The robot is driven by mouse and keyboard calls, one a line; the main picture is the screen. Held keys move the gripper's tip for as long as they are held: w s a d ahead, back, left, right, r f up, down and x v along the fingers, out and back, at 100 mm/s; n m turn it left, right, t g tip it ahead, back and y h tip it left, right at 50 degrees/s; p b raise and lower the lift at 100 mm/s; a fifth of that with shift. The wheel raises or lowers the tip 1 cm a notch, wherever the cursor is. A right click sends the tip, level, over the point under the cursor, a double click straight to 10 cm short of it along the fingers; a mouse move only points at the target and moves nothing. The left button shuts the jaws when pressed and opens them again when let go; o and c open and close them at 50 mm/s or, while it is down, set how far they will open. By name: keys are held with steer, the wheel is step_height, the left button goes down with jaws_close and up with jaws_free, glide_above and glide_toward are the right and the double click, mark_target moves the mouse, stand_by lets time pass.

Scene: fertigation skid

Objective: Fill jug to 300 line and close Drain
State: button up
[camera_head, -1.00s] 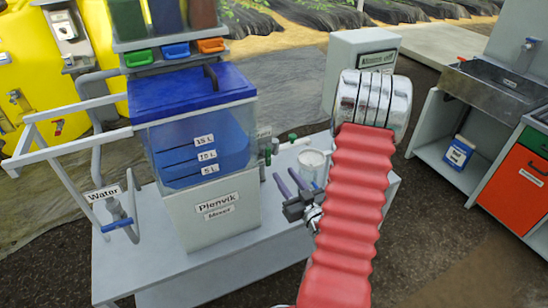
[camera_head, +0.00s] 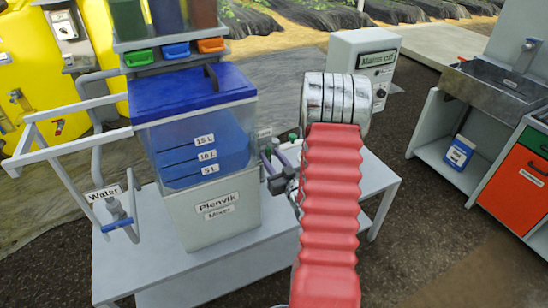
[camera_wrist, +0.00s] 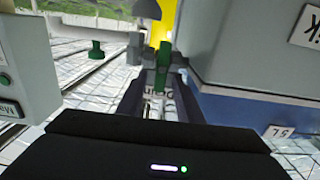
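The mixer tank (camera_head: 195,115) on the left holds blue liquid below its 15 L mark. My gripper (camera_head: 276,161) is at the valves on the tank's right side, its fingers apart. In the wrist view, my gripper (camera_wrist: 162,75) has a green valve handle (camera_wrist: 163,62) between its fingertips; I cannot tell whether they touch it. A second green handle (camera_wrist: 95,50) stands apart to the left there.
The mixer stands on a grey bench (camera_head: 375,190). A box labelled Mains off (camera_head: 350,55) stands behind my arm. A water tap (camera_head: 115,212) is at the left, and a sink (camera_head: 490,85) at the right. The bench's right end is clear.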

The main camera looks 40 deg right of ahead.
steer(key=shift+c, duration=0.6)
jaws_close()
steer(key=shift+a+n, duration=0.2)
steer(key=shift+n, duration=1.3)
steer(key=shift+o, duration=0.6)
jaws_free()
